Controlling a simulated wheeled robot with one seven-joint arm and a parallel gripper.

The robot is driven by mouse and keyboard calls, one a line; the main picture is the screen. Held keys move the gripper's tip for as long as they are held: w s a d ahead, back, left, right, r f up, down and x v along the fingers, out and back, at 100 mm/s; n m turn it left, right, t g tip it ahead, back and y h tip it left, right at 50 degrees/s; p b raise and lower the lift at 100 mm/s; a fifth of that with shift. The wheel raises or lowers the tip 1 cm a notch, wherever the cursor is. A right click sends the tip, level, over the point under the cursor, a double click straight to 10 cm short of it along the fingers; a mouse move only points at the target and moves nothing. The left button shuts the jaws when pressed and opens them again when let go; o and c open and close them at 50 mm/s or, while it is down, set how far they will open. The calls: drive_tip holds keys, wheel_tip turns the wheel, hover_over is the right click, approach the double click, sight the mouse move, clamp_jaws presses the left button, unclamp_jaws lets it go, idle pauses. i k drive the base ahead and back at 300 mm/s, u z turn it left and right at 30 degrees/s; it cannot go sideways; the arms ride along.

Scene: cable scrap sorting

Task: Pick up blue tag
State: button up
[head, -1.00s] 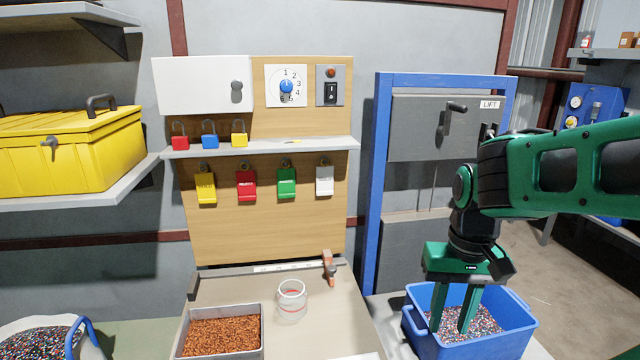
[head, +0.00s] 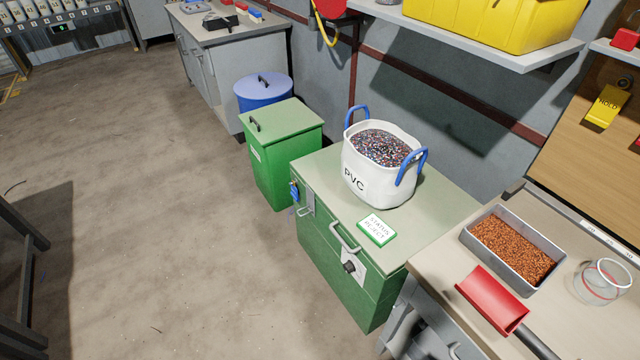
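I see no thing that is clearly a blue tag. A small blue item (head: 294,191) hangs at the left end of the green chest, by its latch; it is too small to tell whether it is a tag or a lock. A white card with a green edge (head: 376,229), reading something like "STATUS REJECT", lies on the chest lid.
A white PVC bag (head: 366,187) with blue handles and full of granules stands on the green chest (head: 335,262). Right of it, the bench holds a metal tray (head: 465,238) of copper granules, a red scoop (head: 492,300) and a glass jar (head: 598,284). The floor at left is mostly clear.

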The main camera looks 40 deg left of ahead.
sight(294, 191)
drive_tip(key=u, duration=1.75)
